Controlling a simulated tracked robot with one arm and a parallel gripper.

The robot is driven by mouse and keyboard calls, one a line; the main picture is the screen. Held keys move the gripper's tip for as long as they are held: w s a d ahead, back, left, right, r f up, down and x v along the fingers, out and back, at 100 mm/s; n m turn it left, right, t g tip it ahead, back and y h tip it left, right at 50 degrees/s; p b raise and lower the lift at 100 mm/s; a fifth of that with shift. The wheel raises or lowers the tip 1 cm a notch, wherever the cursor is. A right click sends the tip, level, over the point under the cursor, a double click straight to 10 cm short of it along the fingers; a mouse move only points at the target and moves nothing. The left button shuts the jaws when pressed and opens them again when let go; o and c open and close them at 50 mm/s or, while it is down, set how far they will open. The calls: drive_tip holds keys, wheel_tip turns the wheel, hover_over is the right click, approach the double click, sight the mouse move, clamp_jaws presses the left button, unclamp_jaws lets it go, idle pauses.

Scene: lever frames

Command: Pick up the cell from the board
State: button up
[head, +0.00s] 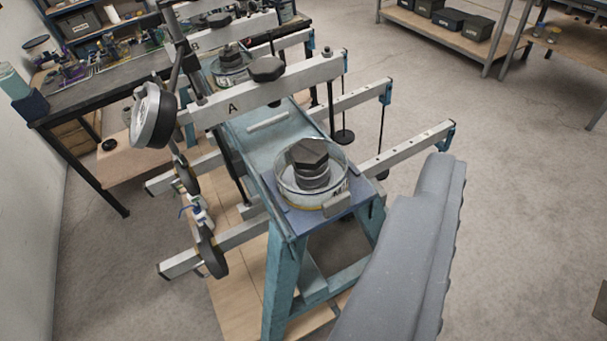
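The cell (312,182) is a round, clear-walled dish with a dark hexagonal cap and stacked rings inside. It stands upright on a small blue board (300,222) at the near end of a light-blue lever frame (283,285). A small grey block or tab shows on its front right side. A large grey ridged part, which looks like one finger of my gripper (442,175), reaches up from the bottom right. It appears to the right of the cell and apart from it in the picture. The other finger is not visible, so the opening is hidden.
A white beam marked A (275,92) crosses behind the cell, with a dial gauge (153,115) at left. Lower lever arms (405,147) stick out right with hanging rods. Another cell (231,68) stands farther back. Open floor (530,200) lies right.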

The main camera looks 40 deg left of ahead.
drive_tip(key=w+a+f+n+g+y+p, duration=0.1)
drive_tip(key=w+a+f+n+y+p, duration=0.15)
drive_tip(key=w+a+f, duration=0.4)
drive_tip(key=n+g+y+p, duration=0.2)
drive_tip(key=y+p, duration=0.1)
drive_tip(key=p, duration=0.1)
approach(310, 159)
drive_tip(key=shift+h, duration=0.25)
drive_tip(key=shift+s+f+p+x, duration=0.1)
drive_tip(key=shift+f+p+x, duration=0.1)
drive_tip(key=shift+x, duration=1.05)
drive_tip(key=shift+s+f+p+x, duration=0.1)
drive_tip(key=shift+f+p+x, duration=0.1)
drive_tip(key=shift+x, duration=1.05)
drive_tip(key=shift+s+f+p+x, duration=0.1)
drive_tip(key=shift+f+p+x, duration=0.1)
drive_tip(key=shift+x, duration=1.1)
drive_tip(key=shift+a+p+x, duration=0.25)
drive_tip(key=shift+p+x, duration=0.45)
drive_tip(key=shift+x, duration=1.3)
drive_tip(key=shift+w+a, duration=0.15)
drive_tip(key=shift+w, duration=0.3)
clamp_jaws()
